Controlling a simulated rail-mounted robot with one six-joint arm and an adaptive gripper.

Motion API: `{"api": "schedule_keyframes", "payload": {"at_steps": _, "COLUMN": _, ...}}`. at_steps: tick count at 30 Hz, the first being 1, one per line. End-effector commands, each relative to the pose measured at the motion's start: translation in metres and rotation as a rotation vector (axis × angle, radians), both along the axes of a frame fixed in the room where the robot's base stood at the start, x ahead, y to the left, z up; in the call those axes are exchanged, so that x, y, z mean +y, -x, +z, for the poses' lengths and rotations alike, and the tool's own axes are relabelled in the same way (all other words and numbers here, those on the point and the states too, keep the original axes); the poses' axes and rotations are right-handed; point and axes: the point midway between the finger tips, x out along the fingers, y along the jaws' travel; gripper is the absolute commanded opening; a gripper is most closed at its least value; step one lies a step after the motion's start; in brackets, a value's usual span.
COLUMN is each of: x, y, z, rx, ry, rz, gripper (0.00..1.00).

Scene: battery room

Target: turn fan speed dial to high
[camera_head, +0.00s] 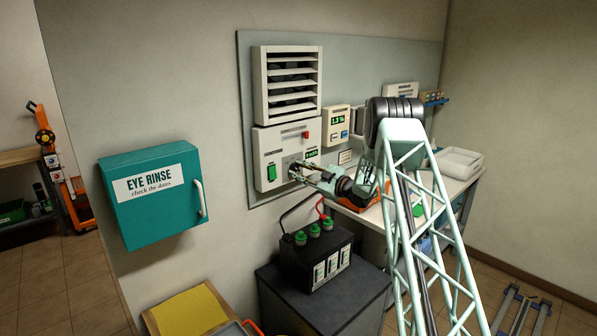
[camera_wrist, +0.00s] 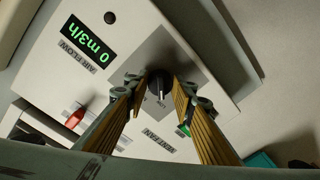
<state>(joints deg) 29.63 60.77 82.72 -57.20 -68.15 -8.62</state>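The fan speed dial (camera_wrist: 159,82) is a dark round knob with a pale pointer mark, on a grey plate of the white fan control box (camera_head: 262,163). My gripper (camera_head: 296,172) reaches the front of this box from the right in the head view. In the wrist view my gripper (camera_wrist: 160,88) has one finger on each side of the dial, tips very close to it. I cannot tell whether both tips touch it. The air flow display (camera_wrist: 88,39) reads 0 m3/h, upside down in this view. The dial is hidden by my gripper in the head view.
A louvred vent (camera_head: 288,83) is above the box. A red knob (camera_wrist: 75,118) and a green switch (camera_head: 271,172) are on the box. A black battery (camera_head: 316,257) with cables stands below. A teal eye rinse cabinet (camera_head: 155,205) hangs at left.

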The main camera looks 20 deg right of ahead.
Motion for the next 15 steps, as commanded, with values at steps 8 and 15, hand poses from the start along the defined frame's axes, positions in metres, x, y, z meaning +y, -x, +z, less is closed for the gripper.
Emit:
{"api": "schedule_keyframes", "payload": {"at_steps": 8, "x": 0.0000, "y": 0.0001, "z": 0.0001, "rx": 0.001, "ry": -0.002, "rz": 0.000, "gripper": 0.12}}
{"api": "schedule_keyframes", "payload": {"at_steps": 15, "x": 0.0000, "y": 0.0001, "z": -0.0003, "rx": 0.010, "ry": -0.036, "rz": 0.000, "gripper": 0.12}}
